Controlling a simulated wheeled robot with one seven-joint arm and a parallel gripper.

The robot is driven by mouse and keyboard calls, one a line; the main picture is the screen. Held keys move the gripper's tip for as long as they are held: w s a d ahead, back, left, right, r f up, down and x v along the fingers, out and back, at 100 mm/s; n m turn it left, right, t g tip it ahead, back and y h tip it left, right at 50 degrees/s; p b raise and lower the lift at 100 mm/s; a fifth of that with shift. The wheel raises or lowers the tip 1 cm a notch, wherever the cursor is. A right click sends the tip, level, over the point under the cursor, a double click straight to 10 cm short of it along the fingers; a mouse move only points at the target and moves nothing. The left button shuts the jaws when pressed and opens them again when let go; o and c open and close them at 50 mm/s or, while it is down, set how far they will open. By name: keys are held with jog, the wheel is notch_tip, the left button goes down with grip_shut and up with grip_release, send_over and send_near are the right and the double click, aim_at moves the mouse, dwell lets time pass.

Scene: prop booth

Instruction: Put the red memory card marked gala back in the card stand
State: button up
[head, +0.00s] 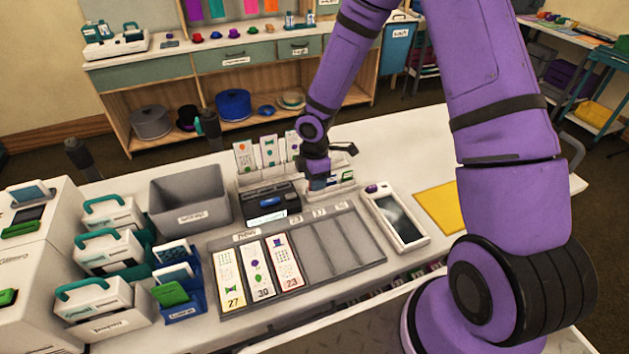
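I cannot make out a red memory card marked gala anywhere in the head view. My gripper (328,170) is low over the back middle of the counter, at a small pale stand (343,191). This may be the card stand; I cannot read a name on it. Small blue and green pieces show in or beside it, partly behind my gripper. My fingertips are small and partly hidden, so I cannot tell whether they are open or hold anything. A black device (283,209) with a blue piece in its top stands just left of my gripper.
A grey tray (340,238) holds several printed strips. A grey bin (161,210), teal-handled boxes (111,213) and blue holders (187,306) with cards crowd the left. A white handheld device (395,214) and yellow sheet (438,207) lie right. Upright printed strips (246,157) stand behind the black device.

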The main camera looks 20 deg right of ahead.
notch_tip(320, 180, up, 10)
dwell(0.4)
dwell(0.6)
jog(key=s+d+r+m+t+h, duration=0.1)
jog(key=s+d+r+m, duration=0.3)
jog(key=r, duration=0.6)
jog(key=s+d+r+m+t+h, duration=0.1)
jog(key=s+r+m, duration=0.45)
jog(key=r, duration=0.35)
jog(key=s+d+r+m+t+y, duration=0.1)
jog(key=s+r+m, duration=0.3)
jog(key=s, duration=0.4)
jog(key=s+d+r+m+t+y, duration=0.1)
jog(key=s+r+m, duration=0.3)
jog(key=s, duration=0.5)
notch_tip(320, 180, up, 2)
jog(key=shift+s+r+t, duration=0.15)
jog(key=shift+s+t, duration=0.1)
jog(key=shift+t, duration=0.35)
jog(key=shift+m, duration=0.25)
